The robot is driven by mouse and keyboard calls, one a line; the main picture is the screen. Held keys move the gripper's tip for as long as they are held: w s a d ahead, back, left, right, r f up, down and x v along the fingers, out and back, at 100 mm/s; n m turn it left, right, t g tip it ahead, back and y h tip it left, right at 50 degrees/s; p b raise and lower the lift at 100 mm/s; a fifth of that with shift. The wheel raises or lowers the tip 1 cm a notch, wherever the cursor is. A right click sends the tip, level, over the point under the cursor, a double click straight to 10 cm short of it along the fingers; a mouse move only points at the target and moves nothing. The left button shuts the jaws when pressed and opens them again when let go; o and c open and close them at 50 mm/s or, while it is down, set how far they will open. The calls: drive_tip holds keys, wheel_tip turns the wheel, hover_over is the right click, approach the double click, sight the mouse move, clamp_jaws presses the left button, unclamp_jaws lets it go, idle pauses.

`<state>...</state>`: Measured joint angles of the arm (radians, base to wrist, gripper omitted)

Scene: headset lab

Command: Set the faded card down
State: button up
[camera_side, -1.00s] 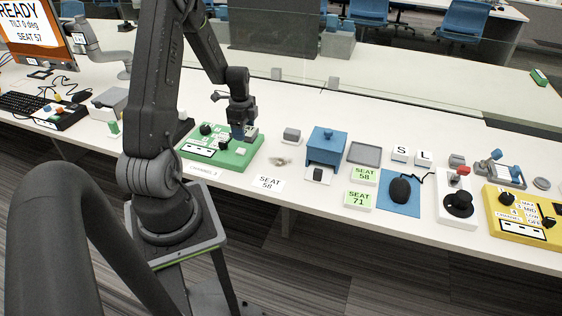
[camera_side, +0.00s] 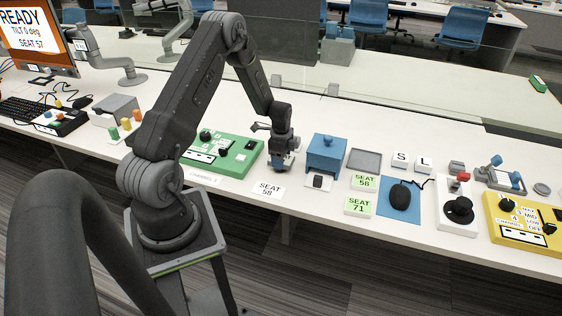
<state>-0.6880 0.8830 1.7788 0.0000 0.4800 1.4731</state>
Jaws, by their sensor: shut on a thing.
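My gripper (camera_side: 284,166) points down, low over the white table between the green panel and the blue box. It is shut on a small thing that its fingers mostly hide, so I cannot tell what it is. A pale white SEAT 58 card (camera_side: 268,190) lies flat near the table's front edge, just in front of my gripper and apart from it. A green SEAT 58 card (camera_side: 365,181) and a green SEAT 71 card (camera_side: 360,206) lie further right.
The green panel (camera_side: 232,163) is left of my gripper and the blue box (camera_side: 326,153) close on its right. A grey tray (camera_side: 364,159), a blue mat (camera_side: 385,212) with a black mouse (camera_side: 400,196), and a yellow panel (camera_side: 520,237) stand further right.

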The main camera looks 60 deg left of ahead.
drive_tip(key=shift+f, duration=0.85)
drive_tip(key=shift+f, duration=0.2)
drive_tip(key=o, duration=1)
drive_tip(key=shift+r, duration=0.1)
